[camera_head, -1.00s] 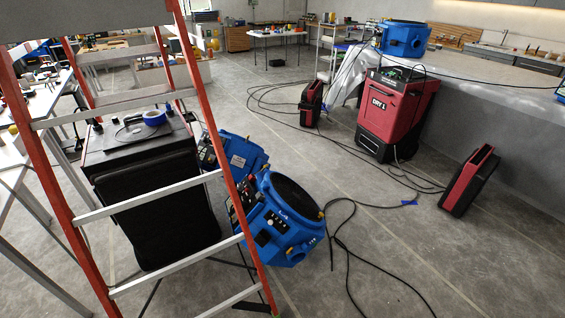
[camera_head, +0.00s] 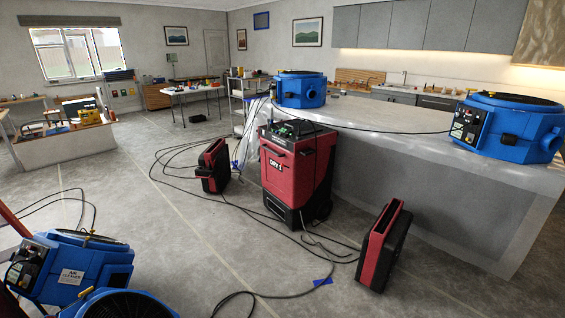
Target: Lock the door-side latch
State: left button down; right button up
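Neither of my grippers is in the head view. A grey door (camera_head: 216,53) stands shut in the far wall, right of a framed picture; it is too small to make out a latch on it. A window (camera_head: 79,53) with a dark blind is in the far wall at the left. No latch can be made out anywhere in this view.
A red dehumidifier (camera_head: 295,172) stands mid-floor, with red units (camera_head: 213,166) (camera_head: 384,246) on either side. Blue machines sit on the grey counter (camera_head: 440,150) and at the lower left (camera_head: 75,268). Black cables cross the floor. Concrete floor (camera_head: 150,215) left of centre is largely clear.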

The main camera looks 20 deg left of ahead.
aim_at(86, 292)
jog(key=i+u, duration=0.35)
jog(key=i, duration=0.25)
jog(key=i+l+u, duration=0.1)
jog(key=i+u, duration=0.25)
jog(key=i, duration=0.2)
jog(key=i+l+u, duration=0.35)
jog(key=i, duration=0.2)
jog(key=i+u, duration=0.25)
jog(key=u, duration=0.2)
jog(key=i+u, duration=0.25)
jog(key=u, duration=0.15)
jog(key=i+u, duration=0.25)
jog(key=u, duration=0.2)
jog(key=i+l+u, duration=0.2)
jog(key=u, duration=0.25)
jog(key=i+l+u, duration=0.2)
jog(key=u, duration=0.2)
jog(key=i+l+u, duration=0.1)
jog(key=l+u, duration=0.35)
jog(key=i+l+u, duration=0.35)
jog(key=l+u, duration=0.15)
jog(key=l, duration=0.25)
